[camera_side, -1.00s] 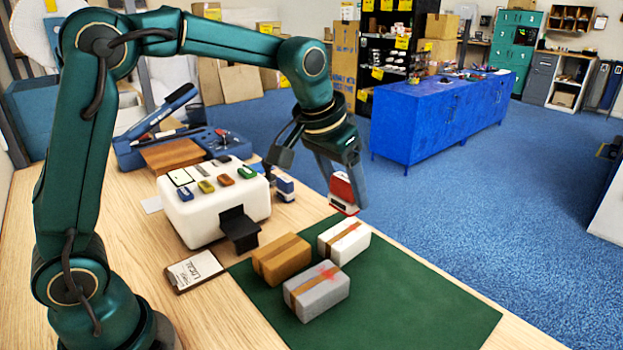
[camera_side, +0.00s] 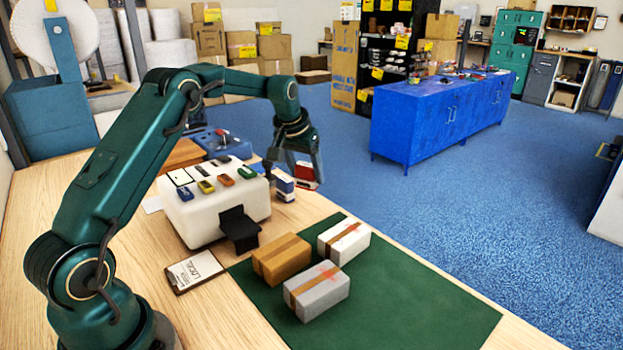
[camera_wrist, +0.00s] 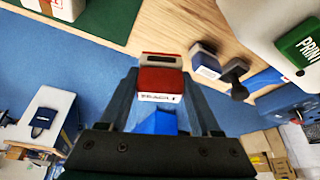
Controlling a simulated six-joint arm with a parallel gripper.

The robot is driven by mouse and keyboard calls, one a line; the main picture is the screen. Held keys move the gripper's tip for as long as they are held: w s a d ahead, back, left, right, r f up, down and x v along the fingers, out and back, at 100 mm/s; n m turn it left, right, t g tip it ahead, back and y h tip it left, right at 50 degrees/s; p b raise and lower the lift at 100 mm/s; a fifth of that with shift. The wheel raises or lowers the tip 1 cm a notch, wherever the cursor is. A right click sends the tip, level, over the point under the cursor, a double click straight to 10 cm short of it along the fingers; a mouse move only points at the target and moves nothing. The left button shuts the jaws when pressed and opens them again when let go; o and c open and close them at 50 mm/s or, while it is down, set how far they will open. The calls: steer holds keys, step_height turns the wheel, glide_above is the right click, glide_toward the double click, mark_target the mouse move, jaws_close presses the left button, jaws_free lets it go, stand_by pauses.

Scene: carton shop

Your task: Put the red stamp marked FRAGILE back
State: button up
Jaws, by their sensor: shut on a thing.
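My gripper (camera_side: 300,168) is shut on the red stamp (camera_side: 306,175) at the back edge of the wooden table. In the wrist view the red stamp (camera_wrist: 160,82) sits between the two fingers, with a white label whose lettering is too small to read surely. Whether its base touches the table cannot be told. A blue-and-white stamp (camera_side: 284,186) stands just left of it; in the wrist view this stamp (camera_wrist: 207,64) is to the right, with a dark-handled stamp (camera_wrist: 234,76) beyond it.
A white block (camera_side: 230,210) carries several coloured ink pads or small stamps. A green mat (camera_side: 420,305) holds a brown parcel (camera_side: 270,268), a white parcel (camera_side: 333,250) and a grey parcel (camera_side: 330,298), the last two with red marks. A clipboard (camera_side: 185,280) lies at the front.

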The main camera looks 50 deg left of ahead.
steer(key=shift+f, duration=3.5)
steer(key=shift+f, duration=0.15)
steer(key=o, duration=1)
steer(key=shift+o, duration=0.2)
